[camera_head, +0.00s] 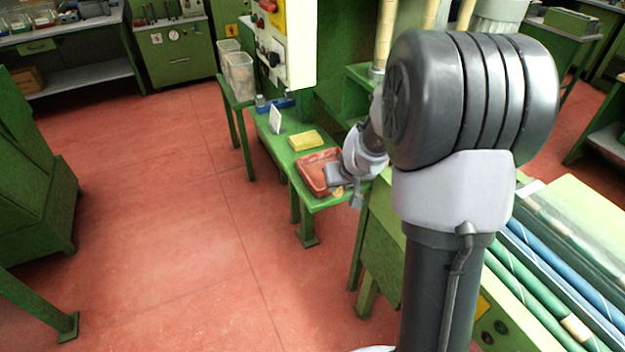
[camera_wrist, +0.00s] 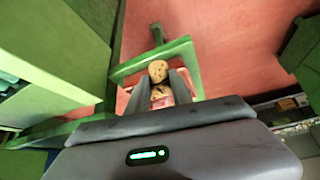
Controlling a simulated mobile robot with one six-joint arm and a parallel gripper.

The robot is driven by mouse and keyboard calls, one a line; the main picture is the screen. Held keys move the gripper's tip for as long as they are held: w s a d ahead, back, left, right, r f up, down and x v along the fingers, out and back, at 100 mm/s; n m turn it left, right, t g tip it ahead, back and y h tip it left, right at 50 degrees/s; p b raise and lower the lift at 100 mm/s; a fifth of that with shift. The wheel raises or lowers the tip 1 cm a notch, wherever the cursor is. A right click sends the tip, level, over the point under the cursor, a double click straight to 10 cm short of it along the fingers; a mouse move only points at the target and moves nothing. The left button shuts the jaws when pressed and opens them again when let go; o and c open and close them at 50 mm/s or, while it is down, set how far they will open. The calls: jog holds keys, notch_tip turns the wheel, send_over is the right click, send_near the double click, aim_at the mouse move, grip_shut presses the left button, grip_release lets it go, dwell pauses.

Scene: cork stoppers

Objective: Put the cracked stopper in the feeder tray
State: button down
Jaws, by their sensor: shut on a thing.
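My gripper (camera_wrist: 160,84) is shut on a cork stopper (camera_wrist: 158,70), a tan, rounded piece with dark marks at the fingertips in the wrist view. A second speckled cork-coloured patch (camera_wrist: 160,92) shows between the fingers; I cannot tell whether it is a separate stopper. The marks are too small to tell if either is cracked. In the head view my gripper (camera_head: 340,180) is low over the green bench, at the right side of the red feeder tray (camera_head: 308,172). A small tan piece (camera_head: 337,191) shows by the fingers. My gripper and wrist hide part of the tray.
A yellow block (camera_head: 305,141) lies on the green bench (camera_head: 265,125) behind the tray. A white card (camera_head: 275,120) and a blue item (camera_head: 284,103) stand farther back. A green machine rises behind the bench. The red floor (camera_head: 170,220) to the left is clear.

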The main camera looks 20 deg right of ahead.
jog(key=w, duration=0.5)
jog(key=w+f+p, duration=0.1)
jog(key=w, duration=0.4)
jog(key=w+d, duration=0.1)
jog(key=w, duration=0.4)
jog(key=shift+w+f, duration=0.2)
jog(key=shift+f, duration=0.05)
notch_tip(320, 180, down, 4)
jog(key=shift+r+b, duration=0.15)
jog(key=shift+b, duration=0.8)
jog(key=shift+r, duration=0.15)
jog(key=c, duration=1.1)
grip_release()
jog(key=shift+c, duration=0.2)
